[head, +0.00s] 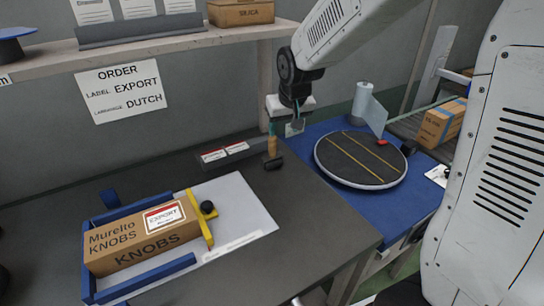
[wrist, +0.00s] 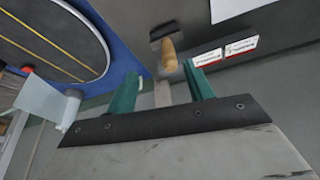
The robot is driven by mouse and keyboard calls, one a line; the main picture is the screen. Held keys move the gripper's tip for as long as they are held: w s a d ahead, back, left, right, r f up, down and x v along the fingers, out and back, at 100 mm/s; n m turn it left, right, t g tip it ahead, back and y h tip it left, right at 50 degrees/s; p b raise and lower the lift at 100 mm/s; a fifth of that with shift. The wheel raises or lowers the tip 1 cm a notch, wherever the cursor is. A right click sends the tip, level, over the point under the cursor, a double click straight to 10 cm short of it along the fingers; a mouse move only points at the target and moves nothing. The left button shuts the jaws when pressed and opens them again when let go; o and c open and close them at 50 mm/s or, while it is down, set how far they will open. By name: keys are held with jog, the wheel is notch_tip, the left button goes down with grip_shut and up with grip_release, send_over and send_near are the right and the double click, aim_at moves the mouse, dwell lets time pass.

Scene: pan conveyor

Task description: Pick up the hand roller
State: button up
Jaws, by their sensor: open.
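The hand roller has a wooden handle (head: 272,145) and a black roller head (head: 273,163). It is at the back edge of the dark table, beside a low dark label holder. In the wrist view, its handle (wrist: 168,52) points toward my gripper and its black head (wrist: 163,30) is at the far end. My gripper (head: 286,128) is open, just above the handle in the head view. In the wrist view, the handle end appears in the gap between the green fingertips (wrist: 158,72). I cannot tell whether the fingers touch it.
The dark label holder (head: 228,155) stands left of the roller. A round board (head: 340,170) lies on the blue mat (head: 325,205) to the right, near a paper roll (head: 361,98). A knobs box (head: 120,255) sits front left. A shelf (head: 150,50) runs above.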

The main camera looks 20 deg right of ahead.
aim_at(274, 139)
jog(key=x, duration=0.4)
jog(key=w+x, duration=0.1)
jog(key=x, duration=0.3)
jog(key=w+a+r+x, duration=0.1)
jog(key=x, duration=0.3)
jog(key=shift+w+a+f, duration=0.1)
jog(key=shift+w+f, duration=0.05)
jog(key=c, duration=1.1)
